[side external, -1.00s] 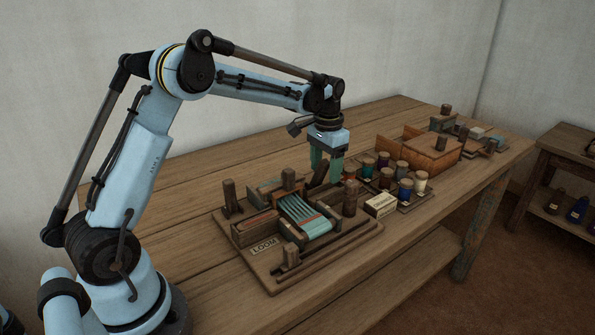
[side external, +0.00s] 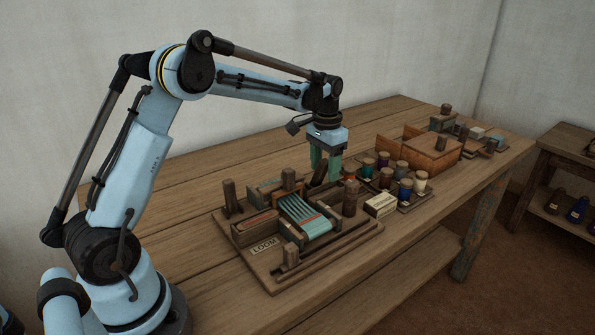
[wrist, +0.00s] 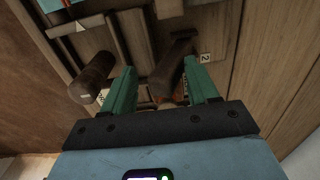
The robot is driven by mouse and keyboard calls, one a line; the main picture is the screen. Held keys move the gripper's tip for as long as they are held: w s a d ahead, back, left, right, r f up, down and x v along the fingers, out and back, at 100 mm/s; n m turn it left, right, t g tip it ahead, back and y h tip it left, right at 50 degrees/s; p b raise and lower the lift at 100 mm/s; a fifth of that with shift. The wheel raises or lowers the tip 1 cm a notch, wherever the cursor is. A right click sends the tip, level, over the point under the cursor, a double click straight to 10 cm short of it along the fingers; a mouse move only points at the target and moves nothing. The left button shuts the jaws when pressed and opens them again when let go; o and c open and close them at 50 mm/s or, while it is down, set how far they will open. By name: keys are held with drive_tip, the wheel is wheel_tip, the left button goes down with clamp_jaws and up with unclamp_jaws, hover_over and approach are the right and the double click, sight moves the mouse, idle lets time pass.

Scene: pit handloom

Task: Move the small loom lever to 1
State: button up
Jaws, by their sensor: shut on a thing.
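The loom (side external: 258,268) is a wooden board with a LOOM label, several posts and a striped teal cloth (side external: 318,226). My gripper (side external: 325,172) points down at the loom's back right, its green fingers around a dark wooden lever (side external: 320,179). In the wrist view the lever (wrist: 172,65) stands between the two fingers of my gripper (wrist: 160,88), and the gripper is shut on it. A small plate marked 2 (wrist: 205,57) lies just right of the lever. Its base is partly hidden, and I cannot read a 1 mark.
A round wooden post (wrist: 91,77) stands close to the left finger. Several thread spools (side external: 404,190) stand right of the loom, beside a small labelled box (side external: 381,206). A wooden chest (side external: 425,154) is farther back. Bare tabletop (side external: 190,218) lies left of the loom.

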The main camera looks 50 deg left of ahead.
drive_tip(key=shift+r, duration=3.15)
drive_tip(key=s+d+t, duration=0.3)
drive_tip(key=s+d, duration=0.3)
drive_tip(key=s, duration=0.3)
drive_tip(key=s+d+t, duration=0.4)
drive_tip(key=s+d, duration=0.1)
drive_tip(key=s, duration=0.5)
drive_tip(key=shift+s+d+f, duration=0.15)
drive_tip(key=shift+d+f, duration=0.05)
drive_tip(key=shift+d, duration=0.2)
